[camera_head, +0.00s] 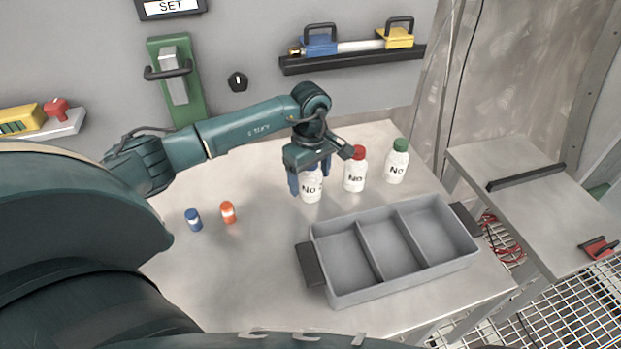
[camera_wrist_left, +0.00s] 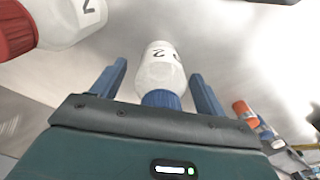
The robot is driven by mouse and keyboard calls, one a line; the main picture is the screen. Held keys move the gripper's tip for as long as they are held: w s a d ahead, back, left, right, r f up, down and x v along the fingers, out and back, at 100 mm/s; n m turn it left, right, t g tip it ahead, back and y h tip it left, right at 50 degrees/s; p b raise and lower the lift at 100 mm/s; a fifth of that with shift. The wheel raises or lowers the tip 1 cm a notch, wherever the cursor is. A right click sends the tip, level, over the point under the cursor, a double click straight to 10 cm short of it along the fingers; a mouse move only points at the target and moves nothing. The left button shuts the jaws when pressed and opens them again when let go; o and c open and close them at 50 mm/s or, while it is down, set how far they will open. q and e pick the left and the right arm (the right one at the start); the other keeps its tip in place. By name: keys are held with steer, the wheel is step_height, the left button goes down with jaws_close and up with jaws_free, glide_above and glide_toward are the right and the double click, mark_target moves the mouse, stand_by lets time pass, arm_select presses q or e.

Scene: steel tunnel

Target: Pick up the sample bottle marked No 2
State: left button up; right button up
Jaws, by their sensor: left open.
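Three white sample bottles stand on the table. One has a blue cap (camera_head: 311,190), one a red cap (camera_head: 355,175), one a green cap (camera_head: 397,166). My left gripper (camera_head: 310,178) is open around the blue-capped bottle, pointing down from above. In the left wrist view that bottle (camera_wrist_left: 160,72) stands between the two fingers (camera_wrist_left: 159,85), with a gap on each side. The gripper hides its cap in the head view. The red-capped bottle (camera_wrist_left: 70,18) shows at upper left there. My right gripper is not in view.
A grey three-part tray (camera_head: 390,285) with dark handles lies in front of the bottles. A lower side table (camera_head: 530,205) is at the right. Wall fixtures line the back.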

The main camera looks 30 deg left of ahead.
arm_select(q)
steer(key=c, duration=1.1)
steer(key=shift+c, duration=0.4)
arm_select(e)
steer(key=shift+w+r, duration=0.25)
